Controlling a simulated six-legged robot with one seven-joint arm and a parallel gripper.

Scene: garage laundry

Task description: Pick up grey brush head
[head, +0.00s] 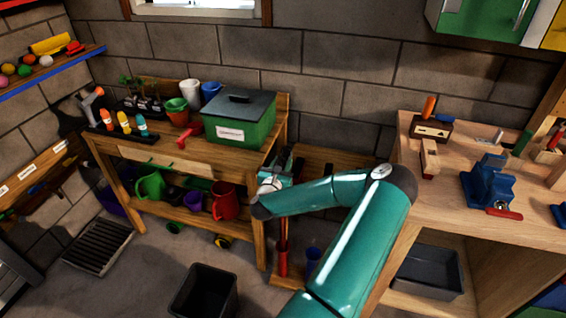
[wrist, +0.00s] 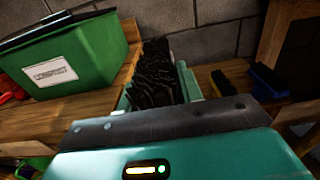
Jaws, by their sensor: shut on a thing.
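My gripper (wrist: 158,88) has its two pale green fingers on either side of a dark, ridged thing with black bristle-like rows, which I take to be the grey brush head (wrist: 156,72). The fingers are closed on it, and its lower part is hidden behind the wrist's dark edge. In the head view my gripper (head: 282,172) is by the right end of the potting bench, partly hidden by my arm, and the brush head is hard to make out there.
A green compost bin (wrist: 72,58) stands close to the left of the gripper on the wooden bench (head: 110,150). A yellow brush (wrist: 228,82) and a blue brush (wrist: 268,80) lie on the wood at right. A workbench (head: 440,190) stands farther right. A black bin (head: 204,292) is on the floor.

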